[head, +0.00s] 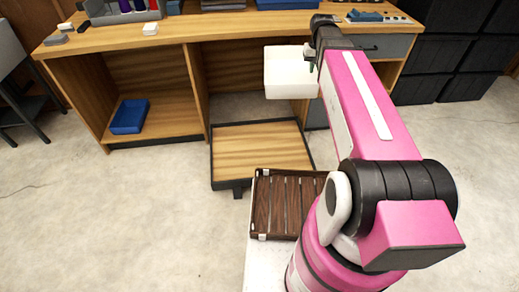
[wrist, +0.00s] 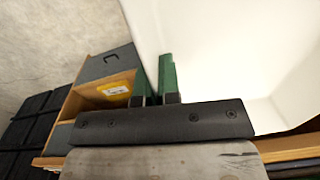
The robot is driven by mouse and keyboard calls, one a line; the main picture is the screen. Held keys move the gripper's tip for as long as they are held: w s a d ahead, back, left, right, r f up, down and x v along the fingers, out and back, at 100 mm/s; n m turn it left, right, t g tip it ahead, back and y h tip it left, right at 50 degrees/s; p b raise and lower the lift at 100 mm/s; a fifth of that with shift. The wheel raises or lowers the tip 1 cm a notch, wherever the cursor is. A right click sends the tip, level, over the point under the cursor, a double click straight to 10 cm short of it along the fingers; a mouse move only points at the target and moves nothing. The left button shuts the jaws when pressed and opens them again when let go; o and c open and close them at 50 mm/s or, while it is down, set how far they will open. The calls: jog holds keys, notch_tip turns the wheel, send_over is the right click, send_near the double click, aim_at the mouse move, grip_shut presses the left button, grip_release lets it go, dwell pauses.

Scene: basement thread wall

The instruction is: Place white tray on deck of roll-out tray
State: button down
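The white tray (head: 290,78) is in the air in front of the workbench, above the far part of the roll-out tray. My gripper (head: 311,62) is shut on the tray's right wall. In the wrist view the green fingers (wrist: 160,80) pinch the wall of the white tray (wrist: 240,60), whose inside looks empty. The roll-out tray (head: 260,150) has a bare wooden deck with a dark rim and stands pulled out from under the bench, low near the floor. The white tray is well above the deck and apart from it.
A brown slatted tray (head: 285,207) lies close to my base. A blue bin (head: 129,116) sits on the left shelf. The bench top (head: 215,27) overhangs behind the deck and holds several small items. Black crates (head: 440,70) stand at right. Open floor lies at left.

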jog(key=w+a+f, duration=0.4)
jog(key=w+f, duration=0.4)
jog(key=f, duration=0.3)
jog(key=w+a+f, duration=0.2)
jog(key=a+f, duration=0.1)
jog(key=f, duration=0.5)
jog(key=w+a+f+n, duration=0.1)
jog(key=w+a+f, duration=0.2)
jog(key=f, duration=0.4)
jog(key=w+a+f, duration=0.2)
jog(key=a+f, duration=0.1)
jog(key=f, duration=0.5)
send_over(284, 150)
jog(key=shift+n, duration=0.3)
jog(key=f, duration=2)
jog(key=shift+w+d+f, duration=0.15)
jog(key=shift+d, duration=0.05)
jog(key=shift+f, duration=2)
jog(key=shift+f, duration=0.1)
jog(key=c, duration=1.7)
grip_release()
jog(key=shift+f, duration=0.1)
jog(key=o, duration=0.4)
